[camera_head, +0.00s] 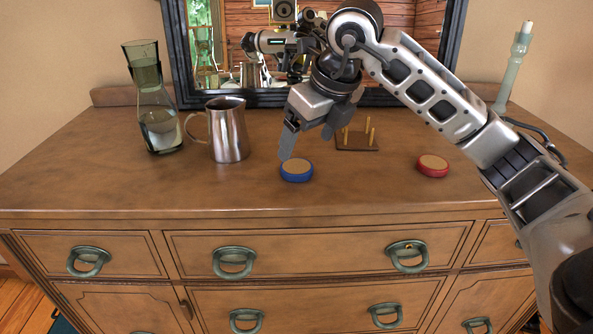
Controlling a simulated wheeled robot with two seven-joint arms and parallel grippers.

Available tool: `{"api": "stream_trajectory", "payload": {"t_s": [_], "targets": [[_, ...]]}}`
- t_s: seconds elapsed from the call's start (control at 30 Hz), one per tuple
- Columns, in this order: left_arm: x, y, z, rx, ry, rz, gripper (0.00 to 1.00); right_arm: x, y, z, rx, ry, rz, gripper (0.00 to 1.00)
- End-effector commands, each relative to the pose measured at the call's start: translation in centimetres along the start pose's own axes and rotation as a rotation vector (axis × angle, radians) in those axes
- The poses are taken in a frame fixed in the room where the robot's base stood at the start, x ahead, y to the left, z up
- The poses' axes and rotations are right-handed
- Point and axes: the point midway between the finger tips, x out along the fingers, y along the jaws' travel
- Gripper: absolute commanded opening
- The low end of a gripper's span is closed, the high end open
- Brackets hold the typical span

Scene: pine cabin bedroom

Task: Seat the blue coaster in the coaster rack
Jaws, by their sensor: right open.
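The blue coaster (297,175), with a tan top and blue rim, lies flat on the dresser top near the middle. The coaster rack (366,147) is a small dark brown base with several upright light pegs, behind and to the right of the blue coaster. The rack's left part is close behind my right gripper in the picture. My right gripper (309,143) is open and empty, pointing down just above and behind the blue coaster. One finger ends near the coaster's far left edge. My left gripper is out of view.
A red coaster (433,166) lies to the right. A metal mug (227,132) and a glass carafe (157,115) stand at left. A candle holder (513,68) stands at the back right, and a framed mirror (179,60) at the back. The dresser's front strip (240,197) is clear.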

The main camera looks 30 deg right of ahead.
Motion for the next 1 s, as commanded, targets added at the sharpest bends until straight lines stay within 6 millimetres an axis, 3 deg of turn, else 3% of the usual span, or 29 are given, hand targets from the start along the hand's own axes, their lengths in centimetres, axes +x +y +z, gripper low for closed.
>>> {"api": "stream_trajectory", "payload": {"t_s": [0.17, 0.5, 0.77, 0.8, 0.97, 1.0], "targets": [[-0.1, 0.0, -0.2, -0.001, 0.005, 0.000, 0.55, 1.1, 0.0, 0.0, -0.001, 0.001, 0.001, 0.80], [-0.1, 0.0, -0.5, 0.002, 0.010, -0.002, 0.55, 5.7, 0.1, -0.2, -0.001, 0.003, 0.003, 0.80], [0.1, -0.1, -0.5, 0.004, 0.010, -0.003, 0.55, 6.0, 0.1, -0.1, -0.001, -0.001, 0.002, 0.80], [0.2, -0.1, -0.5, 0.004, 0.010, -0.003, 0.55, 6.0, 0.1, -0.1, -0.001, -0.001, 0.002, 0.78], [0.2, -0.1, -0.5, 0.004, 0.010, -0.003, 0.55, 6.0, 0.1, -0.1, -0.001, -0.001, 0.002, 0.33], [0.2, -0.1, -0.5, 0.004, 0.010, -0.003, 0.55, 6.0, 0.1, -0.1, -0.001, -0.001, 0.002, 0.32]]}}
